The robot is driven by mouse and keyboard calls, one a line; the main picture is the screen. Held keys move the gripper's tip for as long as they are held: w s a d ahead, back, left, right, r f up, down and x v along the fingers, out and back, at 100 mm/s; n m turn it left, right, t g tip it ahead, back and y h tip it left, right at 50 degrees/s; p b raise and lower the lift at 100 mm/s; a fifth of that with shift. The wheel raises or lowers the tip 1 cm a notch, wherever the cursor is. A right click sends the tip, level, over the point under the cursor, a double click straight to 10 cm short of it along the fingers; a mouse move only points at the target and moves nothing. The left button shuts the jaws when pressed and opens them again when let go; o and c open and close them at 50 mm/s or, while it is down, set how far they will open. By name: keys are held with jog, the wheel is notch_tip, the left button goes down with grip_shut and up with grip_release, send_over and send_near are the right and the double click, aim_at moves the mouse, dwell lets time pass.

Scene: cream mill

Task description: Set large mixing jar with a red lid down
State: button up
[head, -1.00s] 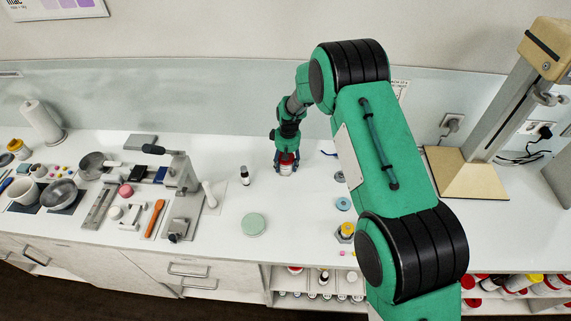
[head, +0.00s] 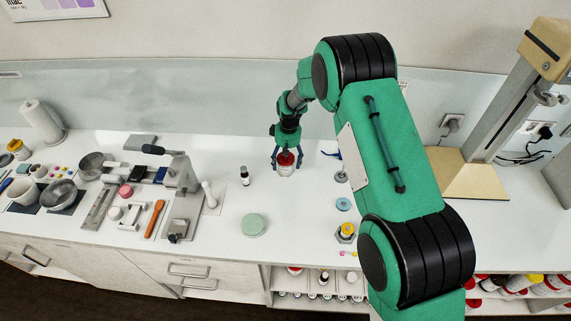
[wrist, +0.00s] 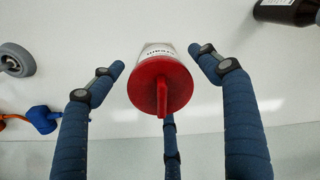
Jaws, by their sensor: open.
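The large mixing jar with a red lid (head: 285,165) stands upright on the white counter, towards the back. In the wrist view its red lid (wrist: 160,84) is at the centre, with a ridge across the top and a strip of the white labelled body showing. My gripper (head: 287,166) is above and around the jar with its fingers spread. In the wrist view the two blue side fingers of my gripper (wrist: 157,56) stand clear of the lid on both sides. A third finger is partly hidden below the lid.
A small dark-capped bottle (head: 244,176) stands left of the jar. A pale green disc (head: 254,224) lies in front on the counter. The wall is close behind.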

jog(key=r, duration=0.9)
jog(key=shift+d+r, duration=0.2)
jog(key=shift+d, duration=0.1)
dwell(0.4)
jog(key=shift+r, duration=0.15)
jog(key=s+d+r+m+t, duration=0.1)
jog(key=s+d+r, duration=0.4)
jog(key=r, duration=0.5)
jog(key=s+d+r+m+t, duration=0.1)
jog(key=s+d+r+m, duration=0.1)
jog(key=s+d+r, duration=0.55)
jog(key=s+d+r+m+t, duration=0.1)
jog(key=s+d+r, duration=0.25)
jog(key=r, duration=0.75)
jog(key=s+d+r+m+t, duration=0.1)
jog(key=s+d+r, duration=0.1)
jog(key=s, duration=0.8)
jog(key=s+d+r+m, duration=0.1)
jog(key=s+d, duration=0.3)
jog(key=s, duration=0.6)
jog(key=s+d+r+m+t, duration=0.1)
jog(key=s+d+r+m, duration=0.1)
jog(key=s, duration=0.8)
jog(key=shift+s+d+r+t+h, duration=0.3)
jog(key=shift+d+r, duration=0.45)
jog(key=shift+d, duration=0.35)
jog(key=shift+w, duration=0.1)
